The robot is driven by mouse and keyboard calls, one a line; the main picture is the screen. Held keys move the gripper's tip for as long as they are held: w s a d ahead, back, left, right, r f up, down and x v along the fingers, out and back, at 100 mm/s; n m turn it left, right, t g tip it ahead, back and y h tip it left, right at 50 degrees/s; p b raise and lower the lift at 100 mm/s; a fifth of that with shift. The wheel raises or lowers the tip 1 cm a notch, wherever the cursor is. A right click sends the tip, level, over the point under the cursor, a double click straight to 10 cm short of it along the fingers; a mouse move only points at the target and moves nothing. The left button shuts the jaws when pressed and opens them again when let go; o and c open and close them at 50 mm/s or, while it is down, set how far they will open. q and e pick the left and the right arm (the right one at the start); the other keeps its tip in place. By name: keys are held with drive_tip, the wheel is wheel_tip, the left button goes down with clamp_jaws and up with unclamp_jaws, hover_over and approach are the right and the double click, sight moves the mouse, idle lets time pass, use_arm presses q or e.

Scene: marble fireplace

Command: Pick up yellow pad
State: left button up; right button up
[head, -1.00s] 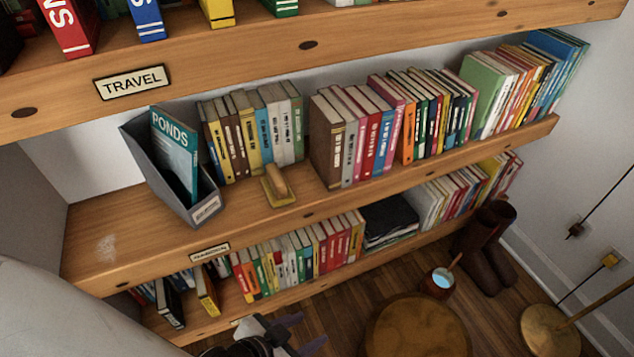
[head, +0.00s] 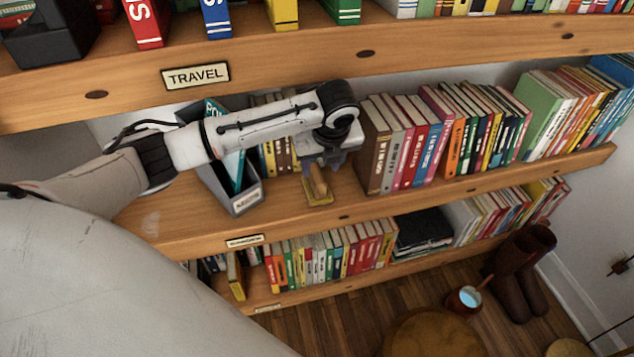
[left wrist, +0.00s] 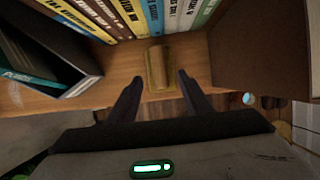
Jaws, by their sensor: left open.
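The yellow pad (head: 319,199) has a wooden block handle on top and lies flat on the middle shelf near its front edge. In the left wrist view the pad (left wrist: 157,68) shows between and just beyond my fingertips. My left gripper (head: 323,163) is open and sits over the rear of the pad, hiding part of it. In the left wrist view my two fingers (left wrist: 160,77) are spread on either side of the pad's near end, with nothing visibly held. My right gripper is in neither view.
A grey magazine holder (head: 246,203) stands left of the pad, partly behind my arm. A brown book (head: 376,150) heads the row to the right. More books stand behind. The upper shelf (head: 300,66) hangs above my left arm. Bare shelf (head: 185,222) lies at front left.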

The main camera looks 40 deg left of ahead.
sight(317, 173)
use_arm(q)
drive_tip(key=shift+w+a+f, duration=0.2)
drive_tip(key=shift+a, duration=0.2)
drive_tip(key=b+x, duration=0.1)
drive_tip(key=x, duration=0.4)
drive_tip(key=shift+w+f, duration=0.15)
drive_tip(key=shift+f, duration=0.2)
drive_tip(key=shift+w+a+f, duration=0.15)
drive_tip(key=shift+a+f, duration=0.05)
drive_tip(key=shift+f, duration=0.2)
drive_tip(key=shift+c, duration=0.8)
clamp_jaws()
